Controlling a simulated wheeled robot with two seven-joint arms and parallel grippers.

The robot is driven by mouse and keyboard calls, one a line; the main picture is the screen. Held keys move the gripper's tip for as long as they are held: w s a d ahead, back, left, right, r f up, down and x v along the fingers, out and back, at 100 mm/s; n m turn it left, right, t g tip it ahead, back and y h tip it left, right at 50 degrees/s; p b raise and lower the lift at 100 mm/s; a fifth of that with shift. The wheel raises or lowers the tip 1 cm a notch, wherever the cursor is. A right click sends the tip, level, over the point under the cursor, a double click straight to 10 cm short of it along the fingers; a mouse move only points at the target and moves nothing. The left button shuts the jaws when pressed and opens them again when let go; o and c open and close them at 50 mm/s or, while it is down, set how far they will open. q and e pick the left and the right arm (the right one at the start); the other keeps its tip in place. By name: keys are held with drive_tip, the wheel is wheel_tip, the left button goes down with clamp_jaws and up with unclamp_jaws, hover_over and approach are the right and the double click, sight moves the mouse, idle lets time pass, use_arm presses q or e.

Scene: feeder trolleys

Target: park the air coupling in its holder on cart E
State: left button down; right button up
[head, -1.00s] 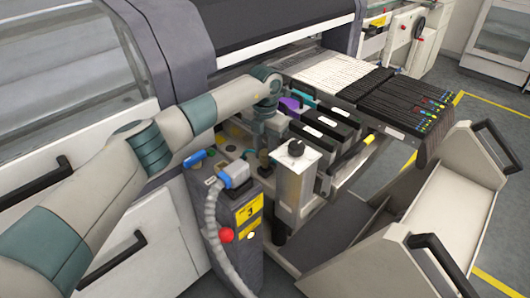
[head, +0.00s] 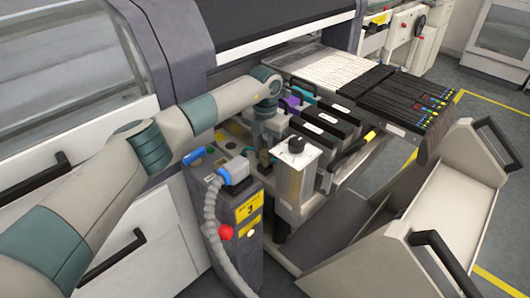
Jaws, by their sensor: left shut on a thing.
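My left gripper (head: 264,141) points down at the end of the arm reaching in from the left, behind the silver post of the feeder cart. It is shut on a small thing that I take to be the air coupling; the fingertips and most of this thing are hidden. The feeder cart (head: 296,180) has a metal post with a black knob. I cannot read a letter E on it, and the holder cannot be made out. My right gripper is not in view.
A grey box marked 3 (head: 235,228) stands left of the post, with a grey-blue plug (head: 236,171), a hose (head: 211,228) and a red button (head: 225,232). Black feeders (head: 392,95) lie at the back right. A white trolley (head: 452,205) stands front right.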

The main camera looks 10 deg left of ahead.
use_arm(q)
drive_tip(key=shift+f+b, duration=0.3)
drive_tip(key=shift+f, duration=0.15)
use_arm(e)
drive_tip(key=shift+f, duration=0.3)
use_arm(q)
drive_tip(key=c, duration=1.3)
unclamp_jaws()
drive_tip(key=shift+s+f, duration=0.1)
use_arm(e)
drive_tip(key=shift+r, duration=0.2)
use_arm(q)
drive_tip(key=shift+f, duration=0.1)
drive_tip(key=shift+s, duration=0.1)
wheel_tip(320, 180, up, 18)
drive_tip(key=b, duration=0.1)
drive_tip(key=shift+w+b, duration=0.2)
drive_tip(key=shift+b, duration=0.15)
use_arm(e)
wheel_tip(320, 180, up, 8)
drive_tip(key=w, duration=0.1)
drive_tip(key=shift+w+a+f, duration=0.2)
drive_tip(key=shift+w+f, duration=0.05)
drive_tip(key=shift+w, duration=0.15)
